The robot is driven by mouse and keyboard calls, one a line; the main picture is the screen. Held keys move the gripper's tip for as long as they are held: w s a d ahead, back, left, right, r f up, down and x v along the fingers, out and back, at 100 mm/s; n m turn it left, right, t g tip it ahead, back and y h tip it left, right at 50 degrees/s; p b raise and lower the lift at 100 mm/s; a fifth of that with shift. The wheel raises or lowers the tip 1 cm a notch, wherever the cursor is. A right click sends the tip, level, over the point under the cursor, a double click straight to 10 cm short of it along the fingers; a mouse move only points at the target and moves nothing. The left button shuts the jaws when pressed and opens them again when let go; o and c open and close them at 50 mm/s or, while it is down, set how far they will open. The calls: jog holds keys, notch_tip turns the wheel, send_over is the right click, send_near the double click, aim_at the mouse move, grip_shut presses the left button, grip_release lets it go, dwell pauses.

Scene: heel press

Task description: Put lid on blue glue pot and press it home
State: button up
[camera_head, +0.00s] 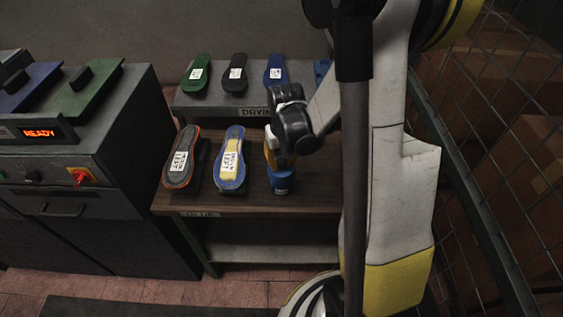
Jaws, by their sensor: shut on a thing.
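The blue glue pot (281,184) stands on the brown wooden shelf top, right of the shoe soles. My gripper (277,163) is directly above the pot, pointing down, and partly hidden by my own arm and wrist. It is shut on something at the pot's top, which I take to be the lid. The lid cannot be made out clearly, and I cannot tell whether it touches the pot or how it is seated.
Two labelled soles, one grey with orange edging (181,158) and one blue and yellow (231,160), lie left of the pot. A higher rack (215,106) behind holds more soles. A press machine (75,170) reading READY stands left; a mesh fence (480,170) stands right.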

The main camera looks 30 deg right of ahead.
aim_at(281, 160)
jog(key=shift+f, duration=0.1)
jog(key=shift+f+b, duration=0.4)
jog(key=shift+b, duration=0.15)
dwell(0.3)
jog(key=shift+f+b, duration=0.5)
jog(key=shift+b, duration=0.1)
jog(key=shift+f+b, duration=0.85)
jog(key=shift+b, duration=0.2)
jog(key=shift+c, duration=0.2)
dwell(1.5)
jog(key=o, duration=1.5)
jog(key=shift+c, duration=0.2)
jog(key=shift+r, duration=0.15)
jog(key=shift+r+p, duration=2.5)
jog(key=shift+r, duration=0.9)
